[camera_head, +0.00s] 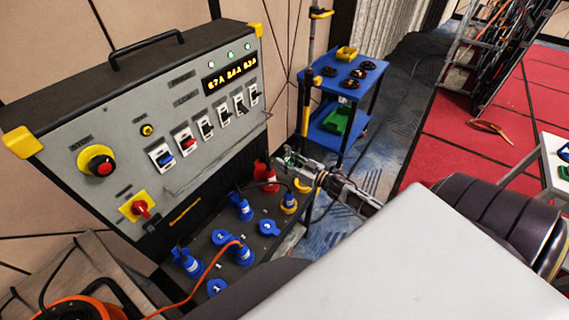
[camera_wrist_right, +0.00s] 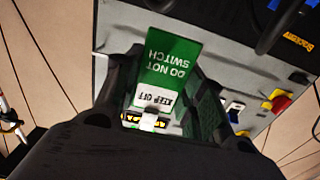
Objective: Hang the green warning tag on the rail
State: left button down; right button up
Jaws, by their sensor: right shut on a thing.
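The green warning tag (camera_wrist_right: 172,58) reads "DO NOT SWITCH" upside down in the right wrist view, with a white "KEEP OFF" strip at its lower part. My right gripper (camera_wrist_right: 150,115) is shut on it. In the head view my right gripper (camera_head: 292,160) is just right of the grey control panel (camera_head: 130,130), and only a little green shows at its fingers. The rail (camera_head: 222,158) is a thin rod along the panel's front, below the row of switches. The tag is apart from the rail in the head view. My left gripper is not in view.
Blue plugs and sockets (camera_head: 241,208) and a red plug (camera_head: 265,175) stand on the lower ledge below my right gripper. An orange cable (camera_head: 205,270) crosses in front. A blue cart (camera_head: 350,80) stands behind, with open floor to its right.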

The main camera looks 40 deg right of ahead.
aim_at(244, 135)
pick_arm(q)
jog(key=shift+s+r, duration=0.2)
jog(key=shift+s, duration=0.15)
pick_arm(e)
jog(key=shift+w+d+r, duration=0.2)
jog(key=shift+w+r, duration=0.25)
jog(key=shift+r, duration=0.1)
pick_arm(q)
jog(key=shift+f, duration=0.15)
pick_arm(e)
jog(key=shift+w+a, duration=0.1)
jog(key=shift+w, duration=0.1)
